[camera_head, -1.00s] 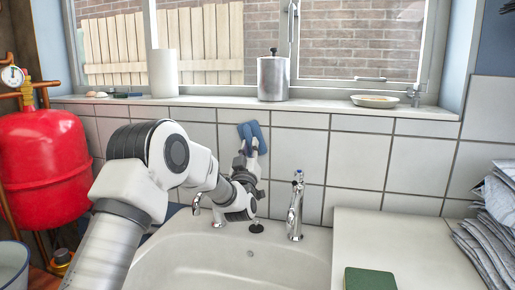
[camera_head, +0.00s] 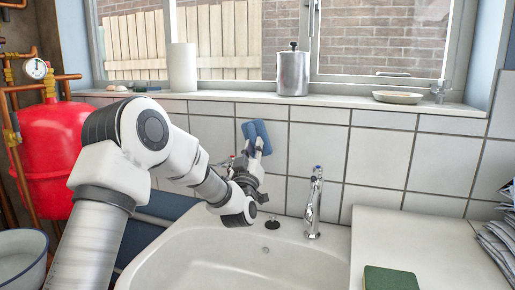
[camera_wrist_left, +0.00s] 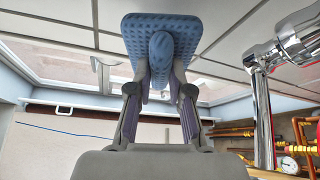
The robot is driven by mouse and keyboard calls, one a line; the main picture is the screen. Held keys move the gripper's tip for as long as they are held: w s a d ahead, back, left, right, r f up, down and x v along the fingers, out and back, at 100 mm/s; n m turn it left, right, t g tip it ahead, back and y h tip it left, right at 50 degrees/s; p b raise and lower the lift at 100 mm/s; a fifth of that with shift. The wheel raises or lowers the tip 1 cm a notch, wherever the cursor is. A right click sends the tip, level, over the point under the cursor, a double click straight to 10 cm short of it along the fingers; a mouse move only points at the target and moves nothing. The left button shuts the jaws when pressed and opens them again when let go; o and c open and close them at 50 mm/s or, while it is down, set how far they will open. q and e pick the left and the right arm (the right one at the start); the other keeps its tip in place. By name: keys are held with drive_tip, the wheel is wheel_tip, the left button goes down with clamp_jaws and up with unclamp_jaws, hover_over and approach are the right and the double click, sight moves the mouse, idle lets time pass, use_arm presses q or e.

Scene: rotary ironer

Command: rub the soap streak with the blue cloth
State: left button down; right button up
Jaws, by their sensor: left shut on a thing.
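The blue cloth (camera_head: 262,130) is a small folded pad against the white wall tiles (camera_head: 318,150), just below the window sill. My left gripper (camera_head: 254,149) is shut on it from below. In the left wrist view, the dimpled blue cloth (camera_wrist_left: 187,27) is spread flat at the tiles, with a bunched part between the fingertips of the left gripper (camera_wrist_left: 160,75). I cannot make out a soap streak; the cloth and gripper hide part of the tile. My right gripper is not in view.
A white sink (camera_head: 190,248) lies below, with a chrome tap (camera_head: 313,205) right of my left gripper. The sill holds a paper roll (camera_head: 183,68), a metal canister (camera_head: 293,73) and a dish (camera_head: 398,97). A green sponge (camera_head: 391,279) lies on the counter at right.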

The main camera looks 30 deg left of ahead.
use_arm(q)
drive_tip(key=shift+s+d, duration=0.1)
drive_tip(key=shift+s, duration=0.2)
drive_tip(key=shift+s+d+b, duration=0.2)
drive_tip(key=shift+s+b, duration=0.05)
drive_tip(key=shift+s, duration=0.5)
drive_tip(key=shift+s+d+b, duration=0.15)
drive_tip(key=shift+s+b, duration=0.1)
drive_tip(key=shift+s, duration=0.5)
drive_tip(key=shift+f, duration=0.1)
